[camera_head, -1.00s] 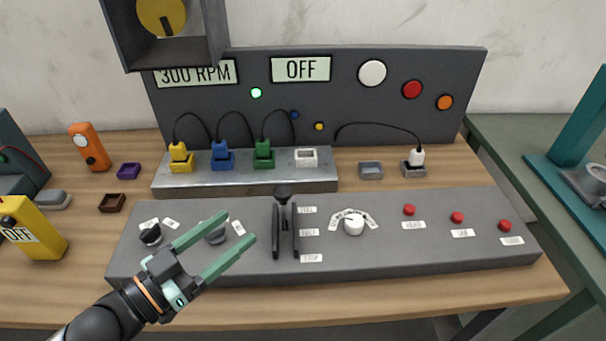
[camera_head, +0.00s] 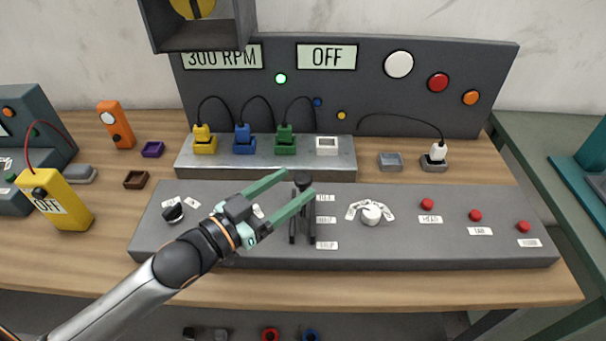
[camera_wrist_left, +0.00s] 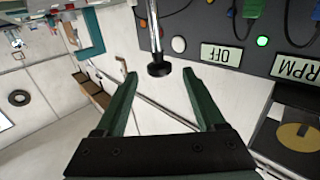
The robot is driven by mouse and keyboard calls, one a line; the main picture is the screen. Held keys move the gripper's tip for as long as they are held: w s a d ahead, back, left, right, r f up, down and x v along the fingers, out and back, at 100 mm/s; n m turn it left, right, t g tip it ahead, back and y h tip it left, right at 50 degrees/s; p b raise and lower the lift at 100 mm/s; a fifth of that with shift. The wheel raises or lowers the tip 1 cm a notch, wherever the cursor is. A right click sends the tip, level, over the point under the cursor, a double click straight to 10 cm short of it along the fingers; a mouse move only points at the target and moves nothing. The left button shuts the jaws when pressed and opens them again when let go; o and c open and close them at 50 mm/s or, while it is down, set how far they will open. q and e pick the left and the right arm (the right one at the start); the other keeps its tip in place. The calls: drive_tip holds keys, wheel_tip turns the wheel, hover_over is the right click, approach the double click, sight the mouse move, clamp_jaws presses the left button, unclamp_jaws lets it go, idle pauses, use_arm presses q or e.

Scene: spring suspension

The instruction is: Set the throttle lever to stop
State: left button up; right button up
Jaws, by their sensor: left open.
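The throttle lever (camera_head: 303,182) has a dark knob and stands in a black slotted bracket on the grey control panel (camera_head: 450,255). Its knob is at the far end, by the top label; the stop label (camera_head: 327,245) is at the near end. My left gripper (camera_head: 296,183) is open, with its green fingers reaching to the lever knob in the head view. In the left wrist view the dark knob (camera_wrist_left: 158,69) shows beyond and between the open fingertips. Whether a finger touches it I cannot tell. My right gripper is not in view.
A white dial (camera_head: 371,214) and several red buttons (camera_head: 475,215) sit right of the lever. A metal block (camera_head: 265,172) with coloured plugs stands behind it. A yellow meter (camera_head: 62,198) stands at the left.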

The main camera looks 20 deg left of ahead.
sight(297, 183)
use_arm(q)
drive_tip(key=shift+x, duration=1.85)
clamp_jaws()
